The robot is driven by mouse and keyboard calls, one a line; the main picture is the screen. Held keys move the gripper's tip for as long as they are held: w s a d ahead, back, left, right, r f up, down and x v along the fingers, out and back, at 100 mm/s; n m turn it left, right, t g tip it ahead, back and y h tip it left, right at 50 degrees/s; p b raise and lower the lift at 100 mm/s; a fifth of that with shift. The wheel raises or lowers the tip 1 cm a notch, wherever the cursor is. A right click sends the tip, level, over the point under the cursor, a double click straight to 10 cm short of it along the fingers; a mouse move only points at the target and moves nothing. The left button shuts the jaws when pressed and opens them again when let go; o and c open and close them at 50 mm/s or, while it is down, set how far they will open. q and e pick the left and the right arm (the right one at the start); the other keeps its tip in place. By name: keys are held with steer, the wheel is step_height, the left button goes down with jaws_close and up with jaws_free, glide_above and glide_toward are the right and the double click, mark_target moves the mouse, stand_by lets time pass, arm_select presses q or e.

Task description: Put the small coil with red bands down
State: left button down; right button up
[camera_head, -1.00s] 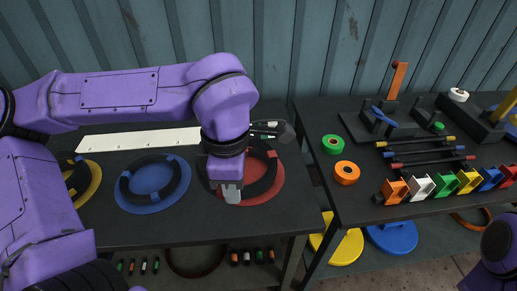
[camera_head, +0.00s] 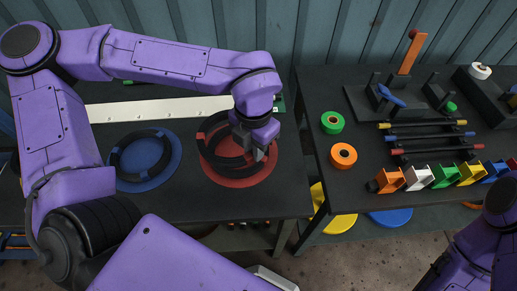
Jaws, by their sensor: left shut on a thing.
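My left gripper (camera_head: 260,153) is shut on the small black coil with red bands (camera_head: 209,141), at the coil's right side. The coil is over the round red pad (camera_head: 238,182) on the left table. Black ring strands overlap there, so I cannot tell whether the held coil touches the pad or another ring beneath it. The gripper and wrist hide part of the coil's right and far side. My right arm shows at the lower right, but its gripper is out of view.
A blue pad (camera_head: 150,184) with a black ring lies left of the red pad. A long white strip (camera_head: 160,109) lies behind them. The right table holds green (camera_head: 332,122) and orange (camera_head: 343,155) rolls, rods and coloured holders. A gap separates the tables.

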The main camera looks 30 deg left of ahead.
mark_target(259, 163)
arm_select(q)
steer(key=shift+w+d+f, duration=0.1)
steer(key=shift+w+f, duration=0.5)
steer(key=shift+f, duration=0.1)
steer(key=f, duration=0.4)
steer(key=shift+w, duration=0.35)
steer(key=shift+r, duration=0.1)
steer(key=shift+s, duration=0.1)
steer(key=c, duration=1.1)
jaws_free()
steer(key=shift+f, duration=0.2)
steer(key=shift+o, duration=0.2)
step_height(259, 163, up, 12)
steer(key=shift+d+r, duration=0.1)
steer(key=shift+r, duration=0.1)
